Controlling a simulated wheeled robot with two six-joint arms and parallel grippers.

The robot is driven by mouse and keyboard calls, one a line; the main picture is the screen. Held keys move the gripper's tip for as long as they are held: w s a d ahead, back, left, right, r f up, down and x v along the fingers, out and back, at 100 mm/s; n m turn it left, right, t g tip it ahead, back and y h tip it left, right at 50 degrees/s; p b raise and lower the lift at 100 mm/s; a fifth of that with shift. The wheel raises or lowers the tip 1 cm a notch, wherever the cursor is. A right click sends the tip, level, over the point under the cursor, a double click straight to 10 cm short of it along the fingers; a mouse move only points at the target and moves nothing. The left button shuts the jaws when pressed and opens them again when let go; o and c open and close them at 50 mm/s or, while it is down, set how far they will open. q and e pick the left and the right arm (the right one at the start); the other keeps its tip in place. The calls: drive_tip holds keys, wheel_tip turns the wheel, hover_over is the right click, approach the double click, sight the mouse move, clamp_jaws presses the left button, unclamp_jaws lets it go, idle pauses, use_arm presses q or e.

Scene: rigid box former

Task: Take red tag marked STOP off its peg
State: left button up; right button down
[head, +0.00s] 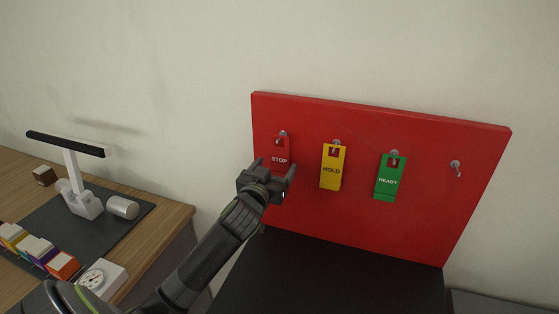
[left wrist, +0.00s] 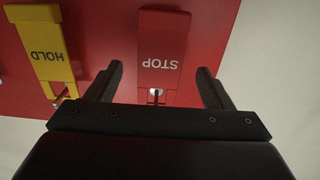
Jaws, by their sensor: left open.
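The red tag marked STOP (head: 279,154) hangs on the leftmost peg (head: 283,133) of a red board (head: 350,240). In the left wrist view the STOP tag (left wrist: 164,48) appears upside down, with its peg (left wrist: 156,93) near the gripper. My left gripper (head: 277,166) is open in front of the tag's lower part. In the left wrist view the fingers (left wrist: 160,83) stand on either side of the tag, with a gap at each side. The tag's lower end is hidden by the gripper in the head view. My right gripper is not in view.
A yellow HOLD tag (head: 332,167) and a green READY tag (head: 390,177) hang to the right. The rightmost peg (head: 456,165) is bare.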

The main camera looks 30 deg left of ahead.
sight(280, 158)
use_arm(q)
drive_tip(key=shift+x, duration=0.9)
drive_tip(key=shift+w, duration=0.25)
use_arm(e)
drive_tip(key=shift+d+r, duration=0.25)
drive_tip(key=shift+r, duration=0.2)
use_arm(q)
drive_tip(key=shift+c, duration=0.2)
drive_tip(key=shift+c, duration=1.1)
drive_tip(key=c, duration=0.8)
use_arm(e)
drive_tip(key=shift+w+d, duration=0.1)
